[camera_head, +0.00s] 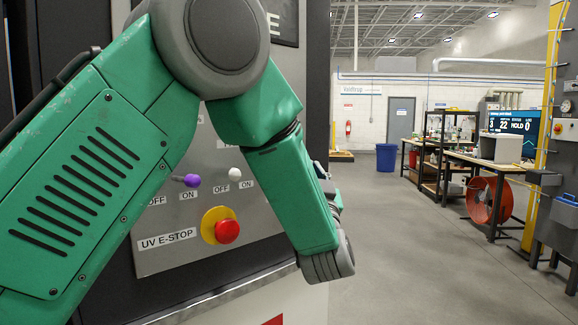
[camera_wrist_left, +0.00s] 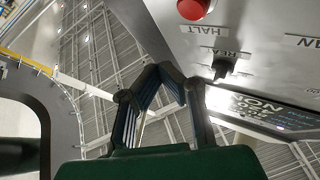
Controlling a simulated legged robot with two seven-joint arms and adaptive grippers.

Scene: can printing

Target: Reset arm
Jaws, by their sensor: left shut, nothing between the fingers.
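My left arm (camera_head: 95,185) is green and spans the left half of the head view, bent at a grey elbow joint, with its forearm (camera_head: 290,190) pointing down and right. The left gripper itself cannot be made out in the head view. In the left wrist view, the left gripper (camera_wrist_left: 160,70) is shut and empty, its dark fingers meeting in an arch. It is beside a grey control panel (camera_wrist_left: 245,50) with a red button (camera_wrist_left: 194,8) labelled HALT and a black switch (camera_wrist_left: 222,68). The fingers look apart from both. My right gripper is not in view.
Behind my arm, a grey panel (camera_head: 190,255) carries a red UV E-STOP button (camera_head: 227,231), a purple-tipped switch (camera_head: 192,180) and a white-tipped switch (camera_head: 234,174). Open floor (camera_head: 420,260) lies to the right, with a blue bin (camera_head: 386,158), workbenches and a red fan (camera_head: 489,200).

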